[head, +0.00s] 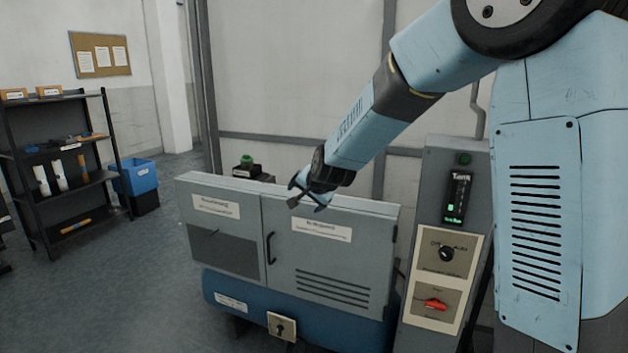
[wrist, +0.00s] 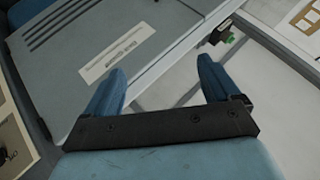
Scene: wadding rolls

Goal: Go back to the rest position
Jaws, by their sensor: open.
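My gripper (head: 306,193) is at the end of my pale blue arm, in front of the upper part of a grey cabinet (head: 330,262) in the head view. In the wrist view my gripper (wrist: 163,88) shows two blue fingers spread apart with nothing between them. The cabinet's grey panel (wrist: 95,60) with a white label lies beyond the fingers there. I cannot tell the exact gap between the fingertips and the cabinet.
A control panel (head: 437,255) with a dark display, a knob and a red switch stands right of the cabinet. A black shelf (head: 52,165) and a blue bin (head: 138,178) stand at the left. A green-topped device (head: 246,168) shows behind the cabinet. Floor at the left is clear.

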